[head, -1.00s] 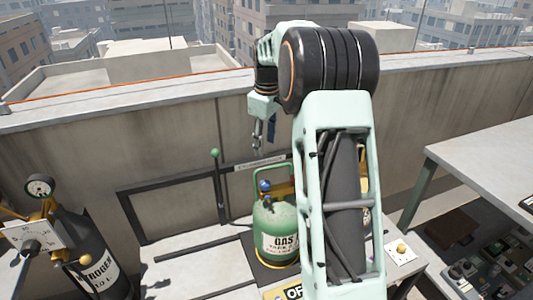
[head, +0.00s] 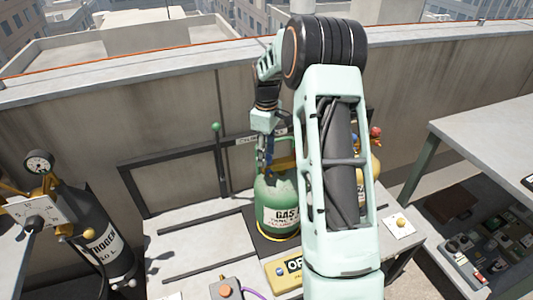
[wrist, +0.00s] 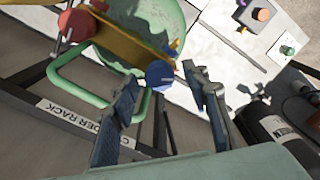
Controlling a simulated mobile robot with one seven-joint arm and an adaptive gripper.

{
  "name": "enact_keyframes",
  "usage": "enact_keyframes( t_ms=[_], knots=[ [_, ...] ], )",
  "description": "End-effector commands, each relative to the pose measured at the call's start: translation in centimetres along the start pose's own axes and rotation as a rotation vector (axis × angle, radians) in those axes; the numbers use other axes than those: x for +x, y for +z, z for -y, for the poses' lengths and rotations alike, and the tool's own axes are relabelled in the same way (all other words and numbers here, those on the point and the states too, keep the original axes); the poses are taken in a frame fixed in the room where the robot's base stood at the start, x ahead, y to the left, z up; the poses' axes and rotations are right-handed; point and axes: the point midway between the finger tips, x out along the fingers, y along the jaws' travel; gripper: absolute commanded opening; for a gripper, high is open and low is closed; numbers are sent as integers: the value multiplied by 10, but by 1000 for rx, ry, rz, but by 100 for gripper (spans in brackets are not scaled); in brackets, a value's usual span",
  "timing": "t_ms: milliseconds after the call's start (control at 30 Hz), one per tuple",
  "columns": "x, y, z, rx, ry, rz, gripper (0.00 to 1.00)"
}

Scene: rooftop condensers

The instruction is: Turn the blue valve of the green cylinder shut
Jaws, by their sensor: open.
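The round blue valve (wrist: 160,75) shows at the end of a yellow bar in the wrist view. A red valve (wrist: 77,25) is at the bar's other end. My gripper (head: 266,150) is above the cylinder's top in the head view, where the blue valve is hard to make out. In the wrist view my gripper's fingers are open, with the blue valve between their tips; contact cannot be told.
A green carrying frame (wrist: 85,75) lies close beside the fingers. A dark nitrogen cylinder (head: 103,245) with a gauge (head: 39,163) stands at left. A green-topped lever (head: 216,127) rises behind the bench. A grey table (head: 490,115) is at right; the parapet wall (head: 90,150) is behind.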

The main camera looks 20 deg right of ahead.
Motion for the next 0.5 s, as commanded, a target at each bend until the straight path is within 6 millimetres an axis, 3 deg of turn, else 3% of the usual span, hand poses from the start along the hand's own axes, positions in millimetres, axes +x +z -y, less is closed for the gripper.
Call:
enact_keyframes(
  t_ms=[267, 500],
  knots=[
    [1, 0, 0, 0, 0, 0, 42],
    [1, 0, 0, 0, 1, 0, 15]
  ],
)
